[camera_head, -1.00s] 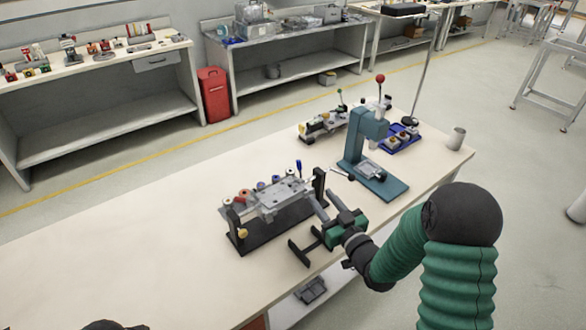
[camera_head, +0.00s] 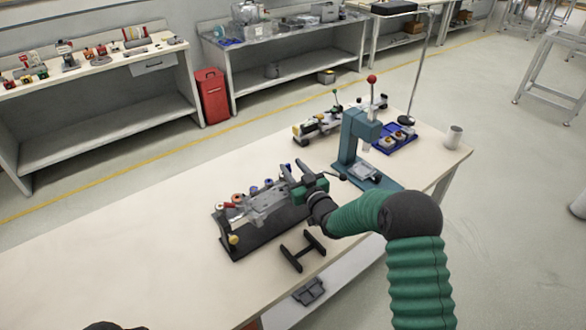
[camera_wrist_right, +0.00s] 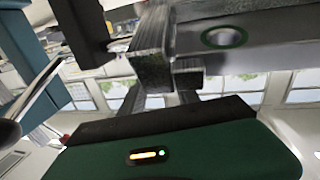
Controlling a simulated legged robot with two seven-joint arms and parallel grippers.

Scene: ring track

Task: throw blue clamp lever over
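The clamp fixture (camera_head: 262,207) stands on the bench, a grey metal top on a dark base, with red and blue round parts along its far side. A small blue part (camera_head: 286,168) at its far right end is probably the blue clamp lever; it is partly hidden by my right gripper and its tilt cannot be told. My right gripper (camera_head: 297,181) is at the fixture's right end, close to that part. The right wrist view shows grey metal parts (camera_wrist_right: 150,62) close up, but no clear lever and no clear finger gap.
A teal press (camera_head: 355,150) with a red knob stands right of the fixture, near my right gripper. Behind it is a blue tray (camera_head: 400,146). The bench's left part is clear.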

